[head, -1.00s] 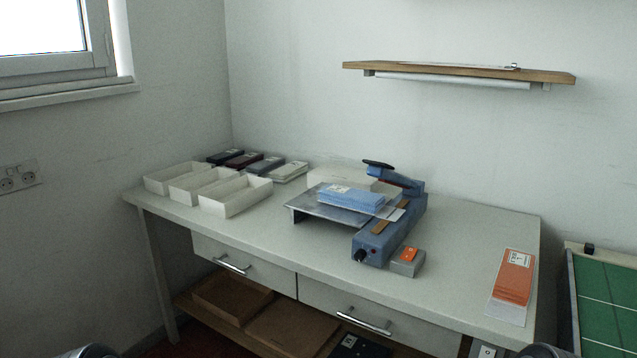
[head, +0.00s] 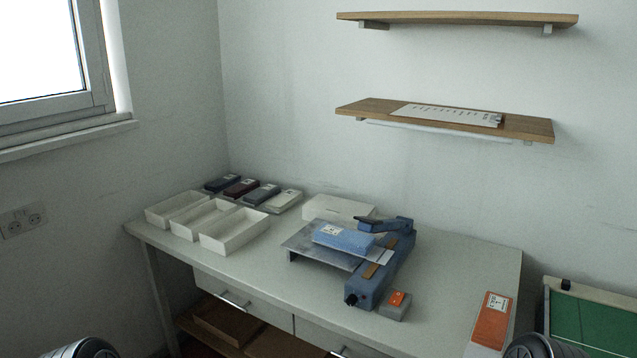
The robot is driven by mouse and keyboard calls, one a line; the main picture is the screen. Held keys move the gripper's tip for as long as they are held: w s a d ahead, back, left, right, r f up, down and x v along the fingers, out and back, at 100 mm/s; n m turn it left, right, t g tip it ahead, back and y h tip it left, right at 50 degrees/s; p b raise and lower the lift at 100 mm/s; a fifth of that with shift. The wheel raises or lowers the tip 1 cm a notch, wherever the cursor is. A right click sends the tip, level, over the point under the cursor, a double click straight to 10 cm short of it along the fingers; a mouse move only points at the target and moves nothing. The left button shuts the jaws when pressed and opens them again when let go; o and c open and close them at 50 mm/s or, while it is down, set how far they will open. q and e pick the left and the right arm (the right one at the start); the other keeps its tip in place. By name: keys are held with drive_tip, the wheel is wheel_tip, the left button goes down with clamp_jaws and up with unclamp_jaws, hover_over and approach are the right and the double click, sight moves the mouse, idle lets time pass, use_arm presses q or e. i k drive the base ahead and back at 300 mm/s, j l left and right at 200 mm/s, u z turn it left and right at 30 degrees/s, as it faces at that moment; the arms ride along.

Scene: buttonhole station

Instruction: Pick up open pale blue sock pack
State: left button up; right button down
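The pale blue sock pack (head: 343,238) lies flat on the grey metal plate (head: 305,247) beside the blue sealing machine (head: 374,284). It has a small white label near its left end, and a clear flap with a white piece (head: 382,257) sticks out at its right end, towards the machine. Neither of my grippers is in view. Only rounded dark parts of my arms show at the bottom left and bottom right edges, well away from the pack.
Three empty white trays (head: 233,229) stand at the table's left, with several dark and pale packs behind them. A white box (head: 338,208) stands behind the plate. A small grey box with an orange top (head: 396,304) and an orange pack (head: 491,320) lie to the right. The front left tabletop (head: 245,272) is clear.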

sight(364, 246)
drive_tip(key=i+j, duration=0.2)
drive_tip(key=j, duration=0.15)
drive_tip(key=i+j, duration=0.2)
drive_tip(key=j, duration=0.15)
drive_tip(key=i+j, duration=0.2)
drive_tip(key=j, duration=0.15)
drive_tip(key=i+j, duration=0.2)
drive_tip(key=j, duration=0.15)
drive_tip(key=z, duration=1.45)
